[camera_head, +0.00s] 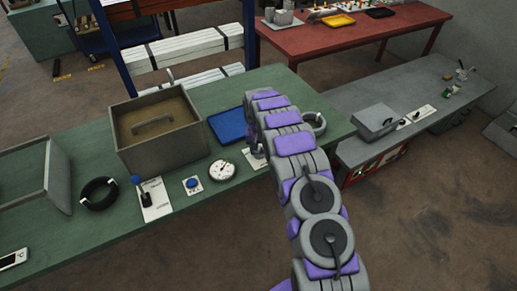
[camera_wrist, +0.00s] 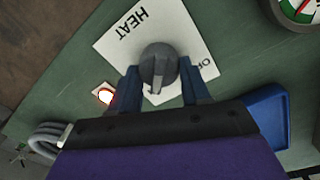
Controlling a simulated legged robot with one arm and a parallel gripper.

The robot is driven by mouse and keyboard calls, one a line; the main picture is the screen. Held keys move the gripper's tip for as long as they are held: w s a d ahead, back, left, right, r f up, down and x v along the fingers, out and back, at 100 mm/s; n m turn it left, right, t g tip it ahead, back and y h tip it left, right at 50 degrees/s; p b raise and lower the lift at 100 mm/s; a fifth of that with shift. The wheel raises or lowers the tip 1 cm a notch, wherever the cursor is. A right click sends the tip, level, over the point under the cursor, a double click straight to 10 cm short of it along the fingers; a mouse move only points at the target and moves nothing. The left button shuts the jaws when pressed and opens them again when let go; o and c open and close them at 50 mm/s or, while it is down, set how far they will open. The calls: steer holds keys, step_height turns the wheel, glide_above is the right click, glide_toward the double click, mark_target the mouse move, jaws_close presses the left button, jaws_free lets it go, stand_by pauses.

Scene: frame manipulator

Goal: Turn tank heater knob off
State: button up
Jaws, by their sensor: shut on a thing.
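The grey tank heater knob (camera_wrist: 158,66) sits on a white plate (camera_wrist: 112,44) in the wrist view. The plate reads "HEAT" at upper left; letters starting "O" at lower right are partly covered. The knob's raised ridge runs roughly up and down in that view. My gripper (camera_wrist: 160,80) has a dark blue finger on each side of the knob and is shut on it. A small lit orange-red lamp (camera_wrist: 104,95) shows beside the plate. In the head view my arm hides the knob; only a bit of its plate shows.
A dial gauge (camera_head: 222,170), a blue button (camera_head: 192,185) and a lever switch (camera_head: 144,195) stand left on the green bench (camera_head: 225,205). A blue tray (camera_head: 228,126) lies behind, beside an open grey tank (camera_head: 165,150). A grey hose coil (camera_head: 316,123) lies right.

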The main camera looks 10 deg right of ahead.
steer(key=n+p, duration=0.2)
steer(key=n, duration=0.2)
steer(key=shift+r, duration=0.15)
steer(key=n+p, duration=0.2)
steer(key=n, duration=0.2)
steer(key=shift+a+n+p, duration=0.15)
steer(key=shift+n+p, duration=0.15)
steer(key=shift+p, duration=0.05)
steer(key=n+p, duration=0.3)
steer(key=n, duration=0.3)
steer(key=shift+s+t, duration=0.1)
steer(key=shift+t, duration=0.2)
steer(key=shift+n+p, duration=1.05)
steer(key=shift+n, duration=0.45)
steer(key=o, duration=1)
steer(key=shift+o, duration=0.3)
steer(key=shift+s, duration=0.1)
